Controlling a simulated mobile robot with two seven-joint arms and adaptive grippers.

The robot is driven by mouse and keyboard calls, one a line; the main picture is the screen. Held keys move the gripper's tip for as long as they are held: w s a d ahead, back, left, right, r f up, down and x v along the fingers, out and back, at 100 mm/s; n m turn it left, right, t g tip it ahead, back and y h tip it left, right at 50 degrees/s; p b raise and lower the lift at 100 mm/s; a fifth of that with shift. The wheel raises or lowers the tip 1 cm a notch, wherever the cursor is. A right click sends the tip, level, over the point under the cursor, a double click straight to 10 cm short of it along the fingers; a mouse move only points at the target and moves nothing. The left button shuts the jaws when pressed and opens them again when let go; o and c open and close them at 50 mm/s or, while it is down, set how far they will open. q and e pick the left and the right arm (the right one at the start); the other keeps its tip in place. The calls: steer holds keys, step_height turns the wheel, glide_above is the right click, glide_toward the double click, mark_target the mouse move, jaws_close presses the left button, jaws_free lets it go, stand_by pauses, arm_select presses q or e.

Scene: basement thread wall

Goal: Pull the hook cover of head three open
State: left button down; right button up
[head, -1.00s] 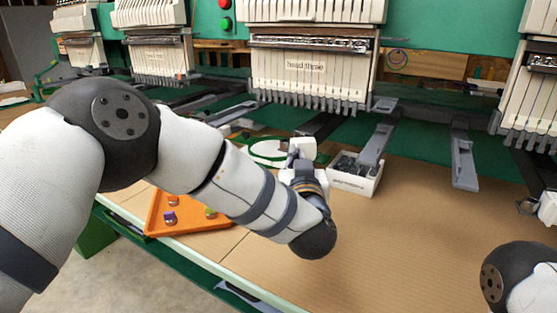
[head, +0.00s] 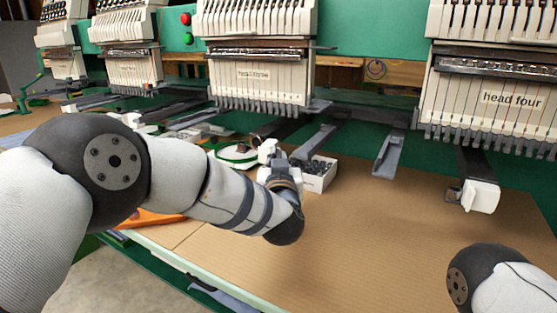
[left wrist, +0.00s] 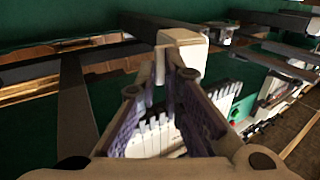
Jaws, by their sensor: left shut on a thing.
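Head three (head: 255,75) is the cream machine head at the upper middle of the head view. Below it, low over the table, a small white hook cover (head: 268,147) shows at the tip of my left gripper (head: 269,158). In the left wrist view, the same white block (left wrist: 182,37) sits at the fingertips of my left gripper (left wrist: 175,62), and the fingers are shut on it. How far the cover stands open cannot be told. My right gripper is out of the picture; only part of my right arm shows at the lower right.
A white box of dark small parts (head: 318,179) stands just right of my left gripper. A green hoop (head: 235,163) lies to its left. Head four (head: 510,100) has its own white cover (head: 480,197). The brown table (head: 370,240) is clear in front. An orange tray (head: 150,218) is mostly hidden.

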arm_select(q)
steer(key=shift+w+a+r+y, duration=0.3)
steer(key=shift+a+r, duration=0.2)
steer(key=shift+a, duration=0.2)
steer(key=c, duration=1.8)
jaws_free()
steer(key=shift+c, duration=0.2)
steer(key=shift+o, duration=0.2)
steer(key=shift+w+a+f, duration=0.15)
steer(key=shift+w+f, duration=0.05)
steer(key=shift+w, duration=0.05)
steer(key=s, duration=1.2)
steer(key=shift+d+f, duration=0.15)
steer(key=shift+d, duration=0.25)
